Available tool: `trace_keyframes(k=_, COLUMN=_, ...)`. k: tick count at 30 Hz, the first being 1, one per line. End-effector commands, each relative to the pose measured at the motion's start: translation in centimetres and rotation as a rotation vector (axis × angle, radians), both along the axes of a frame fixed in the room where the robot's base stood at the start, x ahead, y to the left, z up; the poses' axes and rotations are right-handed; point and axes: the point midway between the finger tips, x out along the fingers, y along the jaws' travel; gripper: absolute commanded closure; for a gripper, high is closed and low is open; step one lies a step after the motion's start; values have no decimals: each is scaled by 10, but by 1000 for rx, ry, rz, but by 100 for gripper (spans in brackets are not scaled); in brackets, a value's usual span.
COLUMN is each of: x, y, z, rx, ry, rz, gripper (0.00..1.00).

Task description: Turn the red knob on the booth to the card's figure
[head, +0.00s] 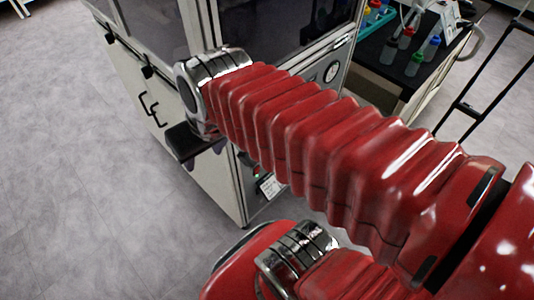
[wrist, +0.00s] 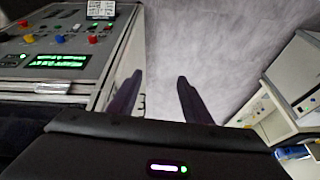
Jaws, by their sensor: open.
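In the wrist view, the booth's control panel (wrist: 62,75) fills the upper left. A red knob (wrist: 92,39) sits near the panel's right side. A white card (wrist: 101,7) with dark marks stands at the panel's far edge; its figure is too small to read. My gripper (wrist: 158,88) is open and empty, its two dark fingers apart over the floor just right of the panel, not touching the knob. In the head view, the booth (head: 215,170) is a pale cabinet with dark windows, partly hidden behind my red arm.
The panel also holds a yellow knob (wrist: 28,38), a blue knob (wrist: 118,12) and a lit green display (wrist: 58,61). A dark bench (head: 392,60) with bottles stands right. Grey floor (head: 70,150) is clear at left.

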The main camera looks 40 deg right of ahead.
Motion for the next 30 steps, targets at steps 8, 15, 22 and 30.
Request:
trace_keyframes(k=8, x=2, y=-15, z=-45, rx=149, ry=205, rz=-103, gripper=55)
trace_keyframes(k=15, x=3, y=-26, z=-78, rx=316, ry=342, rz=-191, gripper=55)
trace_keyframes(k=22, x=7, y=-37, z=-105, rx=501, ry=435, rz=-281, gripper=55)
trace_keyframes(k=30, x=13, y=-53, z=-134, rx=743, ry=490, rz=-395, gripper=55)
